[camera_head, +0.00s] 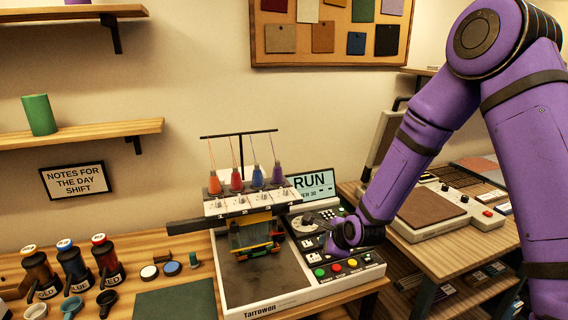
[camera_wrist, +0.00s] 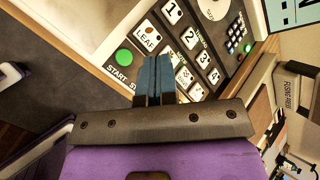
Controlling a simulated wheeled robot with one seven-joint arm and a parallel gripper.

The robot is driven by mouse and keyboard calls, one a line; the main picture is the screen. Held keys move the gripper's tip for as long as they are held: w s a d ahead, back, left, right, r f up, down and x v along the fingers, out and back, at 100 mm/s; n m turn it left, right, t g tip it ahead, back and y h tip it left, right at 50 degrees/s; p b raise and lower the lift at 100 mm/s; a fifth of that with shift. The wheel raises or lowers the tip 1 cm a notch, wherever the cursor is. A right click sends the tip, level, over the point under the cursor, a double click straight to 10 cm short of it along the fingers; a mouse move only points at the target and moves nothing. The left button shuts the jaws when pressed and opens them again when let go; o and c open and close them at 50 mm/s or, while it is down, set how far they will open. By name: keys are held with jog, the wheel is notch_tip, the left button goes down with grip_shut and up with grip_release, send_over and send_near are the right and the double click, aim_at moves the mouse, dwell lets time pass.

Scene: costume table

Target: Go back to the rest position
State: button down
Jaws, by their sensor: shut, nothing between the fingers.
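My purple arm reaches in from the right in the head view. My gripper (camera_head: 333,248) is low over the control panel (camera_head: 372,266) of the embroidery machine. In the wrist view my gripper (camera_wrist: 155,66) is shut, its two dark blue fingers side by side with nothing between them. The fingertips are in front of the panel's white keys, near the LEAF key (camera_wrist: 147,38) and to the right of the green START button (camera_wrist: 124,57). I cannot tell whether they touch the panel.
The machine's thread spools (camera_head: 257,178) and frame stand left of my gripper. A screen (camera_head: 311,185) reading RUN is behind it. A heat press (camera_head: 432,208) stands on the right table. Bottles (camera_head: 74,262) and small cups are at the left. A shelf (camera_head: 85,132) is on the wall.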

jog(key=s+d+r+n+h, duration=0.1)
jog(key=s+d+r+n, duration=0.3)
jog(key=r, duration=0.4)
jog(key=s+d+r+n+g+h, duration=0.1)
jog(key=s+d+r+n, duration=0.25)
jog(key=r, duration=0.45)
jog(key=s+d+r+n+h, duration=0.1)
jog(key=s+d+r+n, duration=0.35)
jog(key=r, duration=0.25)
jog(key=s+d+r+n, duration=0.2)
jog(key=s+r+n, duration=0.1)
jog(key=s, duration=0.7)
jog(key=s+d+r+n+g+h, duration=0.1)
jog(key=s+d+r+n, duration=0.2)
jog(key=s+r, duration=0.3)
jog(key=s+n, duration=0.1)
jog(key=s, duration=0.4)
jog(key=shift+s+r+g, duration=0.15)
jog(key=shift+s+g, duration=0.05)
jog(key=shift+g, duration=0.1)
dwell(3.3)
